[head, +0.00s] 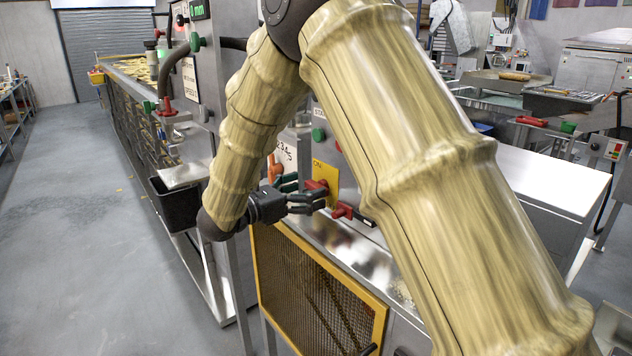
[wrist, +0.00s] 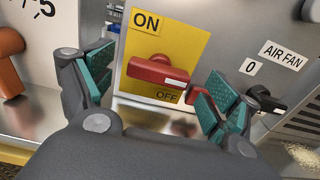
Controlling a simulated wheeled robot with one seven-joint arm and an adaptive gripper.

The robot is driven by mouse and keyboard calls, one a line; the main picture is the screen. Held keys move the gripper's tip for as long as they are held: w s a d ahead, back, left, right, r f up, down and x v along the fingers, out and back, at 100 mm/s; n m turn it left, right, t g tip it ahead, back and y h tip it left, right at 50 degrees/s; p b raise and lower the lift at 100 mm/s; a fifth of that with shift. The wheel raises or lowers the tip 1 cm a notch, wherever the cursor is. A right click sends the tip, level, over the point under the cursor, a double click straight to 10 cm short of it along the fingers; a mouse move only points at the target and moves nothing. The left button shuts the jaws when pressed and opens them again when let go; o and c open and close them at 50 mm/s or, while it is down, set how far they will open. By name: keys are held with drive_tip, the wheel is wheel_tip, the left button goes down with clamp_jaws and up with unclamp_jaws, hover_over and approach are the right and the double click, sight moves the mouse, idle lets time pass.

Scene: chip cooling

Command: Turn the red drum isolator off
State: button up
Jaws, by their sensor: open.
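The red drum isolator is a red rotary handle (wrist: 160,74) on a yellow plate (wrist: 187,42) marked ON at the top and OFF at the bottom. In the wrist view its handle lies roughly sideways, tilted slightly down to the right. In the head view the yellow plate (head: 326,171) and red handle (head: 315,186) are partly hidden by my gripper (head: 306,195). My gripper is open, and in the wrist view its green-padded fingers (wrist: 157,86) stand either side of the handle. Contact with the handle is not clear.
A black AIR FAN knob (wrist: 264,100) sits right of the plate, close to my right finger. An orange handle (wrist: 10,45) is at the left. Another red knob (head: 342,211) is just right of the gripper. A mesh guard (head: 315,290) stands below.

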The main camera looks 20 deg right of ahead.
sight(313, 188)
drive_tip(key=shift+p+x, duration=0.4)
drive_tip(key=shift+x, duration=1.2)
drive_tip(key=shift+c, duration=0.4)
drive_tip(key=c, duration=0.9)
